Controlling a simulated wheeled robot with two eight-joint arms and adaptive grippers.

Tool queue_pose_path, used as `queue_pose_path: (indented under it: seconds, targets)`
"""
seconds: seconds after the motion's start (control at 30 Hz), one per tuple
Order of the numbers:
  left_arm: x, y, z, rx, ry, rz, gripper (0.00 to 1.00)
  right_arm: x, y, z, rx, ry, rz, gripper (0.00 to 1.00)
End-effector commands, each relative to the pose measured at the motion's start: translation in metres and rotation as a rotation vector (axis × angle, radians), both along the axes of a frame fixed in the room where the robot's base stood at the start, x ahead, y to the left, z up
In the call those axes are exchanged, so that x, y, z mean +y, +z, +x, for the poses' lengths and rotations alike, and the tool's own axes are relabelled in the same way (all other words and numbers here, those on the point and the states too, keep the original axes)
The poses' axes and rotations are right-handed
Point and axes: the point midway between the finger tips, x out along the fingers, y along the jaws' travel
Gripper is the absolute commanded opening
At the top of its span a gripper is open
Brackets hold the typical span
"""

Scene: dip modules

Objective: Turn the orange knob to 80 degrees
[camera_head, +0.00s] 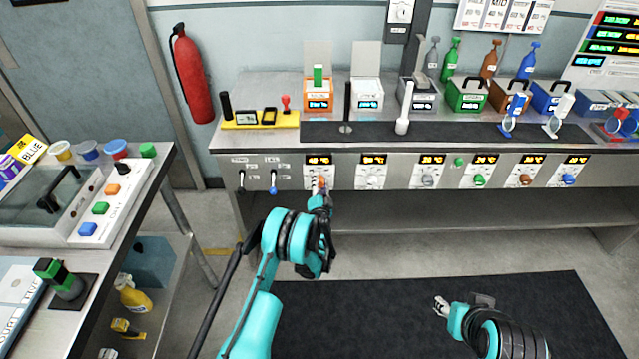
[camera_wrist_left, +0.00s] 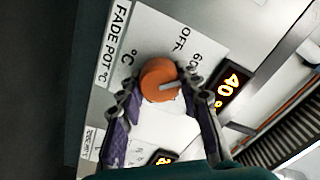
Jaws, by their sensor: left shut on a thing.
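The orange knob (camera_head: 321,181) is on the front panel of the bench, below the leftmost orange-lit display (camera_head: 318,160).
Other knobs, among them white (camera_head: 372,178), grey (camera_head: 428,180) and green (camera_head: 479,180), line the panel to the right. Two small levers are to the left, one blue-tipped (camera_head: 273,190). Baths and bottles stand on the bench top (camera_head: 270,85). A side table (camera_head: 125,215) stands at left.

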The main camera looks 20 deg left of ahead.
Motion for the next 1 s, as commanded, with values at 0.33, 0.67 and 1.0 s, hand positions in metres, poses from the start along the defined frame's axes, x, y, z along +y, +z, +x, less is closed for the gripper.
queue_pose_path:
  seconds: [0.33,0.67,1.0]
  targets:
    - [-0.0007,-0.0006,0.0009,0.09,-0.001,0.316,0.05,0.0,0.0001,0.0,0.0,0.0,0.0,0.4]
    - [-0.0009,-0.0019,0.001,0.177,-0.001,0.618,0.05,0.0,0.0001,0.0,0.0,0.0,0.0,0.4]
    - [-0.0008,-0.0031,0.001,0.266,-0.001,0.927,0.05,0.0,0.0001,0.0,0.0,0.0,0.0,0.4]
